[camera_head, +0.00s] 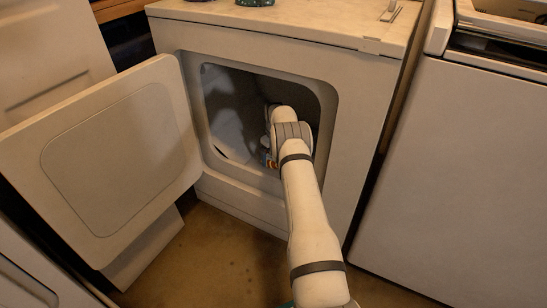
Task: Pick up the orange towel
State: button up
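My arm reaches through the open front of the dryer (345,120), and its wrist is inside the drum opening. My gripper (267,146) is mostly hidden by my wrist and the shadow inside, and its fingers do not show clearly. A small orange patch (270,161) shows beside my wrist, low in the opening. It may be part of the orange towel, but too little shows to be sure. I cannot tell whether my gripper touches or holds it.
The dryer door (120,160) stands wide open to the left. A white washer (465,180) stands to the right. Small objects sit on the dryer top, cut off by the frame. The rim of the opening surrounds my arm. Some brown floor (215,260) is clear in front.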

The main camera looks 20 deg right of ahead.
jog(key=c, duration=0.5)
jog(key=shift+r, duration=0.1)
